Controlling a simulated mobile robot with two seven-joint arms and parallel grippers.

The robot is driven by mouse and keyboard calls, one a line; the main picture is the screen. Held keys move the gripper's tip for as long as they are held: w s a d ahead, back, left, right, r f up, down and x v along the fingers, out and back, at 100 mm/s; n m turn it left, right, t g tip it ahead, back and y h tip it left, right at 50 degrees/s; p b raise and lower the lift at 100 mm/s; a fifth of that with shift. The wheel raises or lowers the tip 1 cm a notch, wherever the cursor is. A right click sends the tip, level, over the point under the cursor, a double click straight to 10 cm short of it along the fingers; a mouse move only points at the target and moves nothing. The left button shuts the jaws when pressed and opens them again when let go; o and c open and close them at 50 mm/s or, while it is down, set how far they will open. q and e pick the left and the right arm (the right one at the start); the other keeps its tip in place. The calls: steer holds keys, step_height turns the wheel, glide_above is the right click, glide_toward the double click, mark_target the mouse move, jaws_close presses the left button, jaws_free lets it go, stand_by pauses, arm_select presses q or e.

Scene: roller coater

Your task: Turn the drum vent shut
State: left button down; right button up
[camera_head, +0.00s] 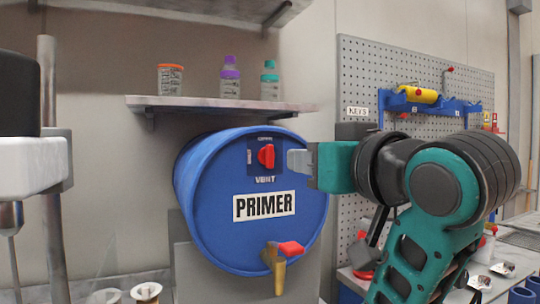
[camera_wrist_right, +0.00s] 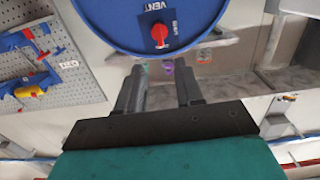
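The blue drum (camera_head: 220,215) lies on its side on a grey stand, its round end facing me with a PRIMER label. The red vent knob (camera_head: 266,156) sits on a dark blue plate above the word VENT, its grip looking roughly upright. My right gripper (camera_head: 296,161) is just right of the knob in the head view, apart from it. In the right wrist view its two fingers (camera_wrist_right: 160,72) are spread with nothing between them, and the knob (camera_wrist_right: 159,33) shows beyond the fingertips. The small lettering by the knob is hard to read. My left gripper is not in view.
A tap with a red handle (camera_head: 290,248) juts from the drum's lower front. A shelf (camera_head: 200,103) with several containers is above the drum. A pegboard (camera_head: 400,65) with a blue rack (camera_head: 430,106) is behind my right arm. A metal post (camera_head: 50,200) stands at left.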

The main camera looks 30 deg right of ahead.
mark_target(272, 151)
steer(key=w+p, duration=0.1)
steer(key=w, duration=0.3)
steer(key=w+p, duration=0.1)
steer(key=w, duration=0.3)
steer(key=w+p, duration=0.1)
steer(key=w, duration=0.3)
steer(key=shift+w+d+r+p, duration=0.3)
steer(key=shift+d, duration=0.1)
steer(key=shift+c, duration=0.9)
jaws_close()
